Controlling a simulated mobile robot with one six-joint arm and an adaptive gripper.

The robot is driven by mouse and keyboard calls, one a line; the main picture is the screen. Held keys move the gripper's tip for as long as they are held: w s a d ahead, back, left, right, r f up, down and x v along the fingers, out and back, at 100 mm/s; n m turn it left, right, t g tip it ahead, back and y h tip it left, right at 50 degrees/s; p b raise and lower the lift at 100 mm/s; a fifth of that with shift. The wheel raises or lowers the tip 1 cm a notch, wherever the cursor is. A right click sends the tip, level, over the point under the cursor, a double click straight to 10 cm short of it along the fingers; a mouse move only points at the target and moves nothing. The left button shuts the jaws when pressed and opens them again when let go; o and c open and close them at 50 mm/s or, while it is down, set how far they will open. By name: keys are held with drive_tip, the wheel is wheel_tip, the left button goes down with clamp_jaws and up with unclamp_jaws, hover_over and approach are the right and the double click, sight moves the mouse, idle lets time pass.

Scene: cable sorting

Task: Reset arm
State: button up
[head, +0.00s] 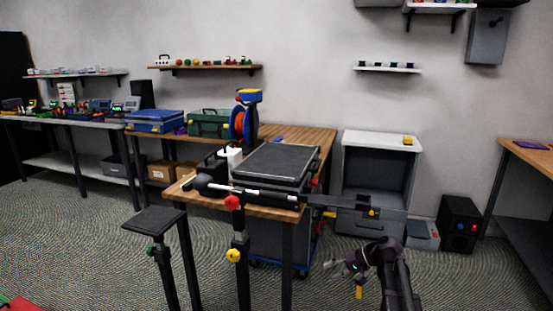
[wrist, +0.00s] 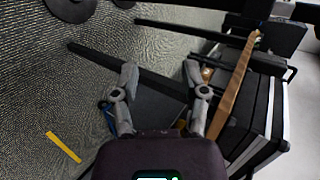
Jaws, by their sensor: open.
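My gripper (head: 342,266) is at the lower right in the head view, at the end of my dark arm, over the carpet and in front of the wooden bench. In the wrist view my gripper (wrist: 160,80) has its two grey fingers spread apart with nothing between them. Below the fingers are the carpet and dark bars. A yellow strip (head: 359,292) shows just below my gripper in the head view and lies on the carpet in the wrist view (wrist: 64,147).
A wooden bench (head: 264,211) with a black case (head: 277,164) stands left of my gripper. Behind are a grey cabinet (head: 348,160) and a black speaker-like box (head: 459,224). Another table (head: 527,153) is at right. Open carpet lies around my arm.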

drive_tip(key=s+f+n+g+h, duration=0.1)
drive_tip(key=s+f+h, duration=0.4)
drive_tip(key=s, duration=0.4)
drive_tip(key=s+f+n+g+h, duration=0.1)
drive_tip(key=s+f+n+h, duration=0.15)
drive_tip(key=s+h, duration=0.45)
wheel_tip(320, 180, up, 26)
drive_tip(key=y+p, duration=0.1)
drive_tip(key=p, duration=2.5)
drive_tip(key=shift+s+a+m, duration=0.4)
drive_tip(key=shift+s+m, duration=0.05)
drive_tip(key=shift+f, duration=0.1)
